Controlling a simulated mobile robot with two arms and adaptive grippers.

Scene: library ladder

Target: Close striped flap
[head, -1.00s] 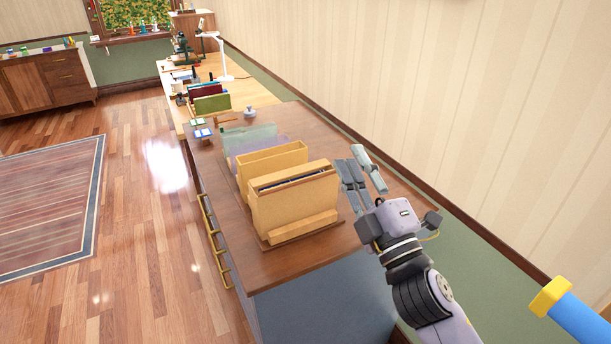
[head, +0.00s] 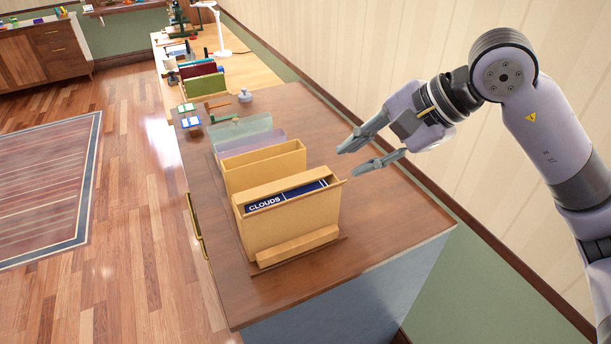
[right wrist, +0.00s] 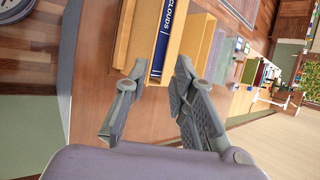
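I cannot make out any striped flap in these frames. A tan upright file box (head: 292,220) stands at the near end of the brown desk, open at the top. A dark blue item lettered CLOUDS (head: 287,197) sits inside it, and this lettering also shows in the right wrist view (right wrist: 168,30). My right gripper (head: 347,162) is open and empty, its fingers pointing left, just beyond the box's right end. In the right wrist view my right gripper (right wrist: 155,78) has the box end and blue item just ahead of its fingertips. My left gripper is not in view.
Another tan file box (head: 262,168) stands behind, then translucent purple and green sheets (head: 240,130). A small grey object (head: 245,96) and blue-white cards (head: 190,122) lie farther back. The desk (head: 390,225) is clear at right, up to the wall.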

